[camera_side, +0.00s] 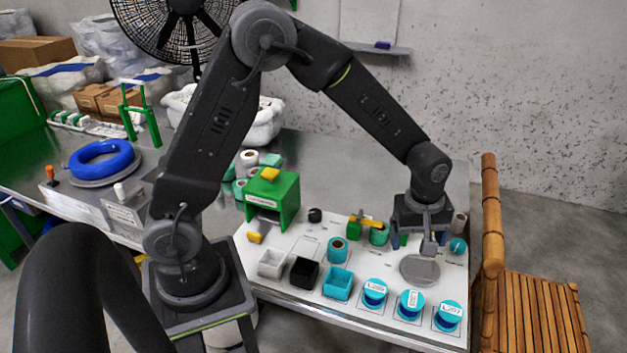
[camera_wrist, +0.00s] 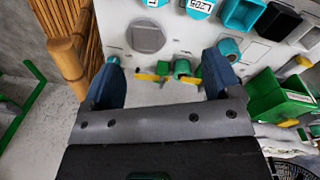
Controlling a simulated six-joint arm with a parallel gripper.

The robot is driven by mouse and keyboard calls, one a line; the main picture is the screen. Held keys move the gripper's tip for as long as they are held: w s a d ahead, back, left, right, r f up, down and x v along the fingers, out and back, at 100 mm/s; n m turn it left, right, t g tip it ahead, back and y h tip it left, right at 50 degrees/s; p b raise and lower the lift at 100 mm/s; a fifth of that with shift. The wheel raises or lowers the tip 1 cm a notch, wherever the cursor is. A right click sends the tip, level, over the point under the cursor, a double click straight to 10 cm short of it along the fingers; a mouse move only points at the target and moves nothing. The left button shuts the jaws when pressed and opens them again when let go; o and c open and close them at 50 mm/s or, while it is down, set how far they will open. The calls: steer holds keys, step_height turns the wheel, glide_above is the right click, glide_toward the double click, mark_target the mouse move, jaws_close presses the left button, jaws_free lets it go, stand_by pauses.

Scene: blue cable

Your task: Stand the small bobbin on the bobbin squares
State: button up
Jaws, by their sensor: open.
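Three teal-and-blue bobbins with white labels, the left one (camera_side: 374,293), the middle one (camera_side: 411,304) and the right one (camera_side: 448,315), stand on outlined squares along the front right of the white board (camera_side: 312,228). Smaller teal pieces stand behind them: a spool with a brown centre (camera_side: 337,250), a green-teal one (camera_side: 379,234) and a round one (camera_side: 458,245) at the right. I cannot tell which is the small bobbin. My gripper (camera_side: 418,242) is open and points down behind the grey disc (camera_side: 419,270). In the wrist view its fingers (camera_wrist: 165,74) are spread, with nothing held.
White, black and teal open bins (camera_side: 337,284) line the front left of the board. A green box (camera_side: 272,198) stands at the back left. A yellow-handled tool (camera_side: 365,222) lies by the green-teal piece. A bamboo post (camera_side: 491,215) rises beyond the right edge.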

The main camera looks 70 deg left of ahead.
steer(key=s+a+r+m+t, duration=0.1)
steer(key=s+a+r+m, duration=0.15)
steer(key=s+r, duration=0.35)
steer(key=s+a+r+m+t, duration=0.1)
steer(key=s+r+m, duration=0.25)
steer(key=r, duration=0.35)
steer(key=s+a+r+m+t, duration=0.2)
steer(key=s+r+m, duration=0.2)
steer(key=s+m, duration=0.3)
steer(key=shift+s+t, duration=0.3)
steer(key=shift+s, duration=2.3)
steer(key=shift+a, duration=0.1)
